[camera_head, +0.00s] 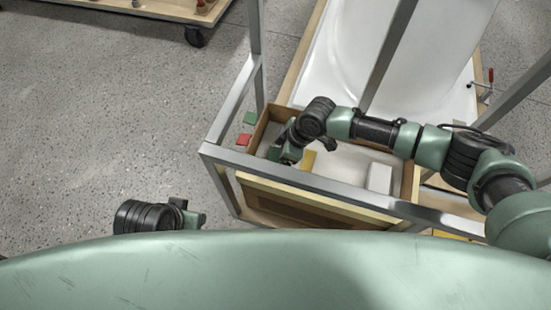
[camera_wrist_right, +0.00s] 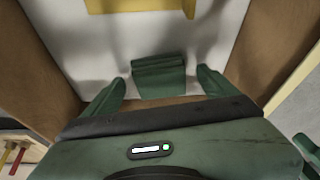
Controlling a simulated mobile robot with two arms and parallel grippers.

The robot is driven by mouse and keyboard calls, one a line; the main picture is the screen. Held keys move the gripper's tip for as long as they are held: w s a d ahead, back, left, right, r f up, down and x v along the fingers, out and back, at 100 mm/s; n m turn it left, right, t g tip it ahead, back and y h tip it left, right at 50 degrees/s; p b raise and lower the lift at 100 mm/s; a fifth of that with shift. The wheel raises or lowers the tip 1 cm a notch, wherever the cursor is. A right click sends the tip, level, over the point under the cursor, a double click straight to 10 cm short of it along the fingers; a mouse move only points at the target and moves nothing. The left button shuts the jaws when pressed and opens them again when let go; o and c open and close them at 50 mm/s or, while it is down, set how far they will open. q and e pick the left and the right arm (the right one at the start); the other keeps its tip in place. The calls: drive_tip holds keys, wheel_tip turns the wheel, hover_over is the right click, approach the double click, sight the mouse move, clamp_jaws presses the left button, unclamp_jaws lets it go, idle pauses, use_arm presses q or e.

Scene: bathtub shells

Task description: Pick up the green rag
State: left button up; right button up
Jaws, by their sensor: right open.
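The green rag (camera_wrist_right: 158,77) is a small folded dark green bundle on the pale floor of a brown-walled box, seen in the right wrist view. My right gripper (camera_wrist_right: 161,77) is open, with one finger on each side of the rag and a visible gap to both. In the head view my right gripper (camera_head: 290,152) reaches down into the left end of the box (camera_head: 262,130). There I cannot clearly tell the rag from the gripper's green parts. My left gripper (camera_head: 196,214) is at the lower left, away from the box, partly hidden by my body.
In the box lie a yellow item (camera_head: 308,160) and a white block (camera_head: 380,178). A metal frame (camera_head: 330,188) surrounds the box, with a white bathtub shell (camera_head: 350,50) behind. Green (camera_head: 250,118) and red (camera_head: 243,140) pieces show left of the box.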

drive_tip(key=shift+a+f, duration=0.1)
drive_tip(key=shift+f, duration=0.2)
drive_tip(key=c, duration=1.4)
use_arm(q)
drive_tip(key=shift+s+r, duration=0.1)
drive_tip(key=shift+r, duration=0.3)
use_arm(e)
drive_tip(key=shift+c, duration=0.2)
drive_tip(key=shift+r, duration=0.1)
